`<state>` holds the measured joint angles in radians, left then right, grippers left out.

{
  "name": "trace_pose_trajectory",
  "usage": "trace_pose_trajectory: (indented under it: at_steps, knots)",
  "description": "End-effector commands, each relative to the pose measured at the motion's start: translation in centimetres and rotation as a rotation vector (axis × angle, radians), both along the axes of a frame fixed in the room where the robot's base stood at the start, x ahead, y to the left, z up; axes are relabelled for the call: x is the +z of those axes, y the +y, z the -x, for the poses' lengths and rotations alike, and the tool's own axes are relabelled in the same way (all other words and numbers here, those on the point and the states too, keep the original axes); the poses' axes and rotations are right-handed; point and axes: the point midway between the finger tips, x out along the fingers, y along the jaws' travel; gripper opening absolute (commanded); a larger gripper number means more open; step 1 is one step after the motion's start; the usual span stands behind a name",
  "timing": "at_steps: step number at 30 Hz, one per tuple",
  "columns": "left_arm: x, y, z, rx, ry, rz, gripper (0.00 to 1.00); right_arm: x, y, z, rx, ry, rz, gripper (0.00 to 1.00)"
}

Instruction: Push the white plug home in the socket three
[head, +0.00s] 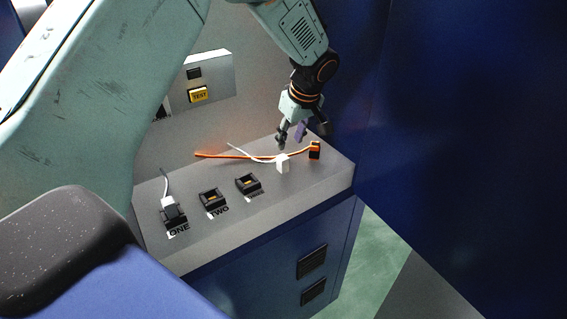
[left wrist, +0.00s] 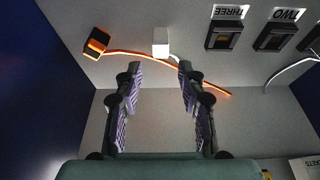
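A white plug (head: 282,164) lies loose on the grey bench top, its thin white cable trailing back to the left. It also shows in the left wrist view (left wrist: 161,42), just beyond the fingertips. My left gripper (head: 291,136) is above and behind the plug, pointing down. Its two fingers are well apart with nothing between them in the left wrist view (left wrist: 160,72). Socket three (head: 248,185) is a black, empty-looking socket to the left of the plug; it also shows in the left wrist view (left wrist: 224,35). My right gripper is not in view.
A black and orange plug (head: 314,150) with an orange cable (head: 230,156) lies right of the white plug. Socket two (head: 212,200) looks empty; socket one (head: 174,217) holds another white plug (head: 170,206). A grey box with a yellow TEST button (head: 198,95) is behind.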

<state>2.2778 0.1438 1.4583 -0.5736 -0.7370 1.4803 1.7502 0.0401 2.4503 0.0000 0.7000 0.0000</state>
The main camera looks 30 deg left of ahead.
Motion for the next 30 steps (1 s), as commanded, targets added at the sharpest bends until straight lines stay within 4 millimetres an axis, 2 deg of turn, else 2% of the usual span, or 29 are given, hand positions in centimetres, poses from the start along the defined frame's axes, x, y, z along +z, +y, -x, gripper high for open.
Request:
trace_pose_trajectory:
  at_steps: [1, 6, 18, 30]
  knots:
    - [-1.0, 0.2, -0.1, 0.0, 0.0, 0.001, 0.4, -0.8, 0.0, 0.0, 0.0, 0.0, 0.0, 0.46]
    - [-3.2, 0.9, -0.4, -0.002, 0.001, 0.001, 0.4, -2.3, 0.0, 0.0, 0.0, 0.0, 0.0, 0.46]
    - [-7.5, 2.4, -1.1, -0.002, 0.001, 0.001, 0.4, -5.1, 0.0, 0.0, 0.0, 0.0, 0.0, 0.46]
    - [-7.8, 2.5, -1.2, -0.003, 0.0, 0.0, 0.38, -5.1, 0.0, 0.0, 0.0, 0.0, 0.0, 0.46]
